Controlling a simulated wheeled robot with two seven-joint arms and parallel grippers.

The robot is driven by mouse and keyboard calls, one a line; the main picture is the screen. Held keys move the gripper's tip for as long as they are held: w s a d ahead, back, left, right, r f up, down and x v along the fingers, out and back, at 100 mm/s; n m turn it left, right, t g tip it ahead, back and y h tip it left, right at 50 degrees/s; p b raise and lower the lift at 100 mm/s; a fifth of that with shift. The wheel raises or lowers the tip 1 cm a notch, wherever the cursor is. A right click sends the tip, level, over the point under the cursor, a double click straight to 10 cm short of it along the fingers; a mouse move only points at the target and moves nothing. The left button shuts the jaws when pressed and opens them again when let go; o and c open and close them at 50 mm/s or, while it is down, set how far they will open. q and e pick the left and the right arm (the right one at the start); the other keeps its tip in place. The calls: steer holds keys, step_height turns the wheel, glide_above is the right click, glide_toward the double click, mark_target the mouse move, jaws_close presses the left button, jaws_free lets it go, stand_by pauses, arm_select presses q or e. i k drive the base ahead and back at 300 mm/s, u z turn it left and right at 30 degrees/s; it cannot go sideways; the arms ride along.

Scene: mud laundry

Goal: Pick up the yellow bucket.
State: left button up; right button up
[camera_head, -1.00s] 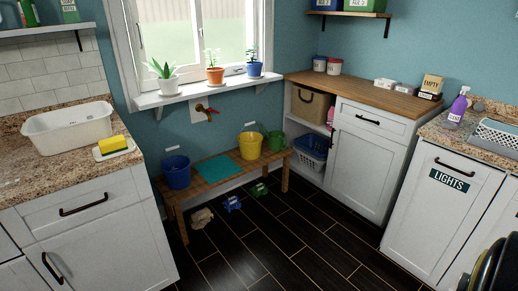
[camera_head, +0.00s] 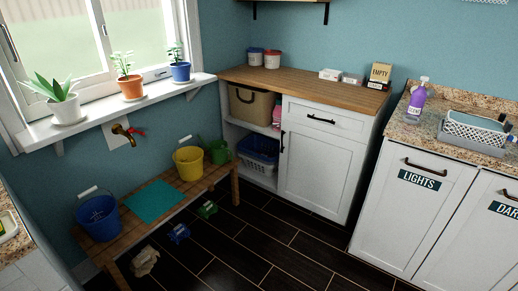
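The yellow bucket (camera_head: 189,164) stands upright on the low wooden bench (camera_head: 206,185) under the window, toward the bench's far right end. Its handle with a pale grip is raised above the rim on the left. A green watering can (camera_head: 219,152) is just behind it to the right. A teal mat (camera_head: 153,201) lies on the bench to its left, and a blue bucket (camera_head: 99,217) stands at the near left end. Neither of my grippers is in view.
Dark floor in front of the bench is mostly clear. A crumpled cloth (camera_head: 145,262), a blue item (camera_head: 179,233) and a green item (camera_head: 208,209) lie by the bench. A white cabinet (camera_head: 322,163) stands right of the bench. A tap (camera_head: 127,132) juts from the wall above.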

mark_target(189, 160)
steer(key=z, duration=0.3)
steer(key=i, duration=2)
steer(key=u, duration=1.25)
steer(key=i, duration=1.05)
steer(key=u, duration=1.2)
